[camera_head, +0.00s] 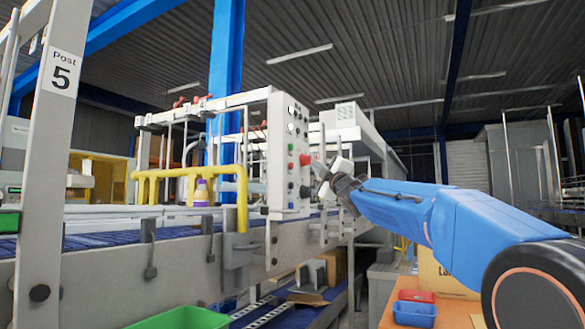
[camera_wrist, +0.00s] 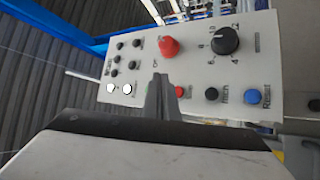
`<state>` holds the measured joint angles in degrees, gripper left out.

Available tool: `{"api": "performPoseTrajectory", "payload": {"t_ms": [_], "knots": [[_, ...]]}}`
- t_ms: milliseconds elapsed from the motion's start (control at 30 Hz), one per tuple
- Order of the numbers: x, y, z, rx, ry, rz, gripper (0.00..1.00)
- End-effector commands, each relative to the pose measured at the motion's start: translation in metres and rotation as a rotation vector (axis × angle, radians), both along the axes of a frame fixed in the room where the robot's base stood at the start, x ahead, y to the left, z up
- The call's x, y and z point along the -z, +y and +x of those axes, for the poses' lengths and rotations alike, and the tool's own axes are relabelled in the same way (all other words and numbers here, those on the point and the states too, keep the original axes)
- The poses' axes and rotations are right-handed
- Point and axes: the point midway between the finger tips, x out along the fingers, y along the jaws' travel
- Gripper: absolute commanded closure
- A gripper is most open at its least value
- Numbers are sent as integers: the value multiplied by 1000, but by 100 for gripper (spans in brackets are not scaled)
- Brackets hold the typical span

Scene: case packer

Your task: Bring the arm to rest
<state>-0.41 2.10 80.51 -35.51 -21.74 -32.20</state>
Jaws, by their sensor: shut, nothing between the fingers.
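My blue arm (camera_head: 420,210) reaches in from the right in the head view. My gripper (camera_head: 326,176) is at its end, close to the control panel (camera_head: 283,150). In the wrist view my gripper (camera_wrist: 161,90) is shut with nothing between its fingers. The panel (camera_wrist: 270,32) there carries a red mushroom button (camera_wrist: 168,46), a black numbered dial (camera_wrist: 224,40), a blue button (camera_wrist: 253,98) marked Reset and several small buttons. The fingertips overlap the panel's lower middle, hiding part of it. I cannot tell whether they touch it.
A conveyor (camera_head: 180,232) with a yellow rail (camera_head: 190,172) runs along the left, behind a post marked 5 (camera_head: 62,72). A green bin (camera_head: 182,318) is at the bottom. Red (camera_head: 417,296) and blue (camera_head: 414,313) trays and a carton (camera_head: 440,272) sit on an orange surface beneath my arm.

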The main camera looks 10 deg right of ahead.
Motion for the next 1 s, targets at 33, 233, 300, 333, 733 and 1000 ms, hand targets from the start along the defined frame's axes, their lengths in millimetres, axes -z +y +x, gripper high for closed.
{"api": "performPoseTrajectory", "payload": {"t_ms": [33, 233, 300, 333, 733, 1000], "knots": [[0, 0, 0, 0, 0, 0, 100], [0, 0, 0, 0, 0, 0, 100], [0, 0, 0, 0, 0, 0, 100], [0, 0, 0, 0, 0, 0, 100], [1, 0, -1, 2, 4, 3, 100], [51, -27, -39, 59, 187, 147, 100]]}}
